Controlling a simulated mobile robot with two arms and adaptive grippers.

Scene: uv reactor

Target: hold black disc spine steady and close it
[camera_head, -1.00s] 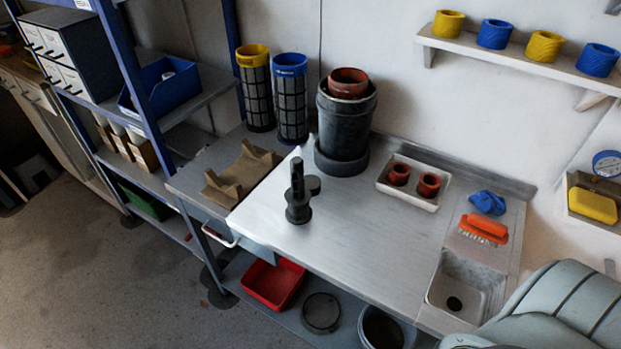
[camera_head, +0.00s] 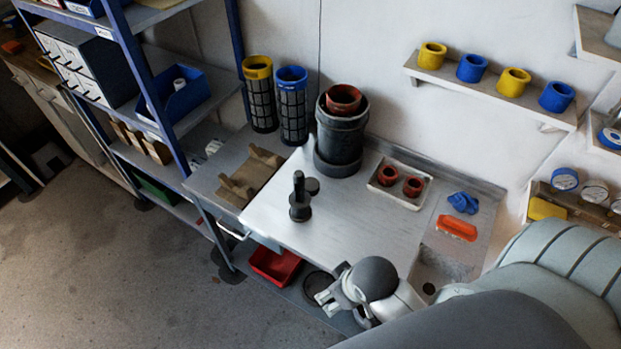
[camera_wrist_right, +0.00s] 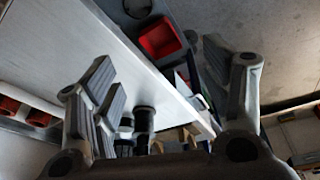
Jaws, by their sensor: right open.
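The black disc spine (camera_head: 299,205) stands on the metal worktop (camera_head: 350,225), left of its middle. It has an upright post on a round base, and a small black disc sticks out at its right side. My right gripper (camera_head: 326,300) is in front of the worktop's front edge, empty and apart from the spine. The right wrist view shows its fingers (camera_wrist_right: 172,75) spread wide, with a dark post (camera_wrist_right: 143,122), which looks like the spine, beyond them. My left gripper is not in view.
A dark cylindrical housing (camera_head: 341,140) with a red ring stands behind the spine. A brown cradle (camera_head: 250,174) is at its left, and a tray (camera_head: 416,202) with two red rings at its right. A red bin (camera_head: 273,267) sits below. The worktop's middle is clear.

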